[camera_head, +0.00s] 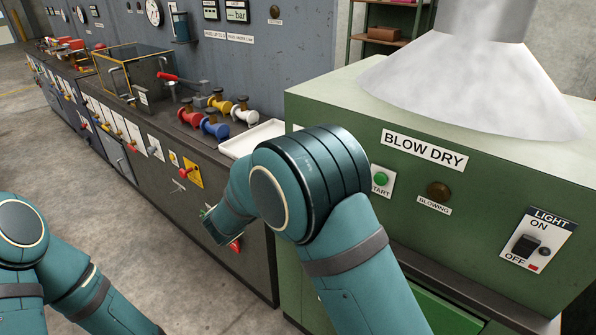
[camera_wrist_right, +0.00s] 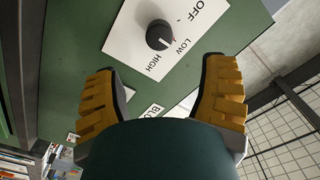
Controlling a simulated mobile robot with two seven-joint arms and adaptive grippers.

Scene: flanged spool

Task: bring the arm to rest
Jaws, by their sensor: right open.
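My right arm (camera_head: 300,190) reaches in from the bottom in the head view, bent in front of the green cabinet. Its gripper fingers cannot be made out there. In the right wrist view my right gripper (camera_wrist_right: 164,68) shows two yellow ridged fingers, wide apart with nothing held between them. Beyond the fingers is a dark knob (camera_wrist_right: 159,34) on a white plate marked OFF, LOW and HIGH, on a green panel. No contact with it shows. My left arm (camera_head: 40,255) is at the lower left of the head view; its gripper is outside the picture.
The green blow dry cabinet (camera_head: 330,100) with a pale hood (camera_head: 475,85) fills the right. Coloured flanged spools, including a blue spool (camera_head: 215,126), stand on the long grey bench beside a white tray (camera_head: 250,138). Open floor (camera_head: 100,190) lies left.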

